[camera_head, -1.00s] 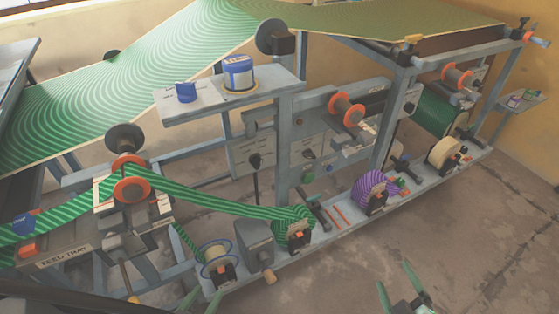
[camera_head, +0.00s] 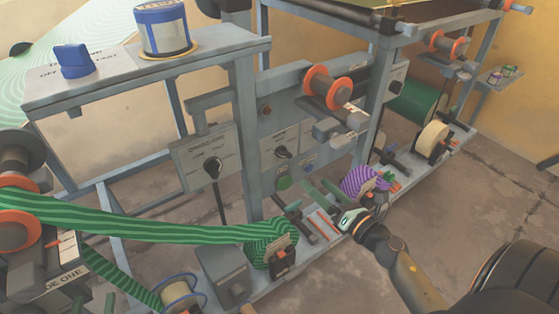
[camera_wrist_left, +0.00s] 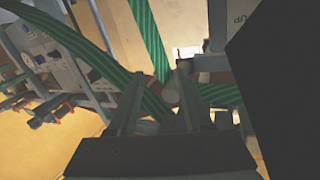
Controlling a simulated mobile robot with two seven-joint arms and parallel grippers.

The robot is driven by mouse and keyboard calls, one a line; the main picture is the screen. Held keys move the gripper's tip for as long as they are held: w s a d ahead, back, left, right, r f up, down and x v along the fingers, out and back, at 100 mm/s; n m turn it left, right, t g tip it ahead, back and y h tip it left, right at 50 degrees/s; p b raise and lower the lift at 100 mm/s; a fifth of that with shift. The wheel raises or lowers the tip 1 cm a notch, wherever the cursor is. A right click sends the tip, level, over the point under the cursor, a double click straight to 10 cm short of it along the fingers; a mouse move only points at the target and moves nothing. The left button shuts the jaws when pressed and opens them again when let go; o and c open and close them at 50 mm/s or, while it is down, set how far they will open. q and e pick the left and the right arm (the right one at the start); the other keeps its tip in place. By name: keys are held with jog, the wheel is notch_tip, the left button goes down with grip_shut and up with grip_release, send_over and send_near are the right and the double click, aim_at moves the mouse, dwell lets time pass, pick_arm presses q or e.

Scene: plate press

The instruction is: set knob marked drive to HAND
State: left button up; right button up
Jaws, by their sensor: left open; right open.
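Several knobs show in the head view, their markings too small to read, so I cannot tell which is marked drive. A black knob (camera_head: 213,166) sits on a grey box with a cable below. Another black knob (camera_head: 283,152) is on the panel to its right. A blue knob (camera_head: 76,61) stands on the upper shelf. My right gripper (camera_head: 315,184) is open and empty, in front of and below the panel knob, apart from it. My left gripper (camera_head: 94,300) is open at the bottom left edge, mostly out of frame; its open fingers show in the left wrist view (camera_wrist_left: 160,85).
A green striped web (camera_head: 140,226) runs across to a green roll (camera_head: 270,240). A purple roll (camera_head: 358,182) is just right of my right gripper. A blue-and-white tin (camera_head: 162,30) stands on the shelf. An orange-flanged roller (camera_head: 322,88) juts out above the panel.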

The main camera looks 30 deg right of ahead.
send_near(287, 157)
jog(key=w, duration=0.7)
jog(key=shift+w+a+p, duration=0.2)
jog(key=shift+a+p, duration=0.15)
pick_arm(q)
jog(key=shift+s+a+f+n+g+y, duration=0.2)
jog(key=shift+f+g, duration=0.3)
jog(key=shift+f, duration=0.6)
jog(key=shift+s+d+f+n+g+y, duration=0.1)
jog(key=shift+s+f+g, duration=0.3)
jog(key=shift+f, duration=0.7)
pick_arm(e)
jog(key=shift+w, duration=0.5)
pick_arm(q)
jog(key=shift+w, duration=0.15)
pick_arm(e)
jog(key=shift+c, duration=0.3)
jog(key=c, duration=1.3)
